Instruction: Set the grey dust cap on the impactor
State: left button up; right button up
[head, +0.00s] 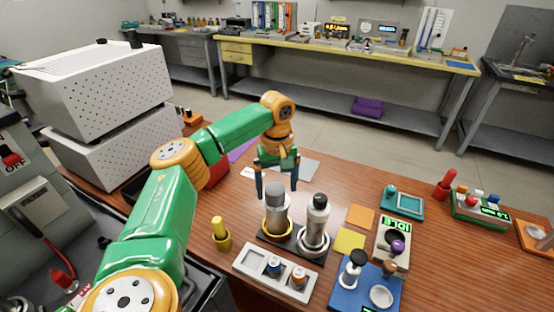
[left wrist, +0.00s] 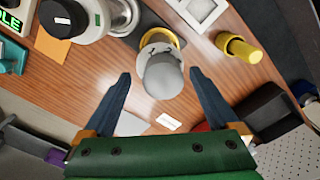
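The grey dust cap (head: 275,190) appears to sit upright on top of the pale cylindrical impactor (head: 278,213), which stands in a yellow ring on a dark base plate. In the left wrist view the rounded grey cap (left wrist: 164,78) hides most of the body below it. My left gripper (head: 277,188) points down from above. Its two dark blue fingers are spread on either side of the cap. The left wrist view shows gaps between the fingers (left wrist: 160,76) and the cap. My right gripper is in neither view.
A black-topped grey cylinder (head: 317,220) stands close on the right in a pale ring. In front are a white tray (head: 250,260) with small jars and a yellow post (head: 221,232). A blue stand (head: 345,296) and a scale (head: 392,258) are at right.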

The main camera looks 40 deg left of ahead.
aim_at(277, 188)
pick_arm(q)
jog(key=shift+r, duration=0.1)
notch_tip(277, 188, up, 6)
jog(key=shift+r, duration=0.15)
notch_tip(277, 188, up, 7)
jog(key=p, duration=0.3)
jog(key=shift+f, duration=0.2)
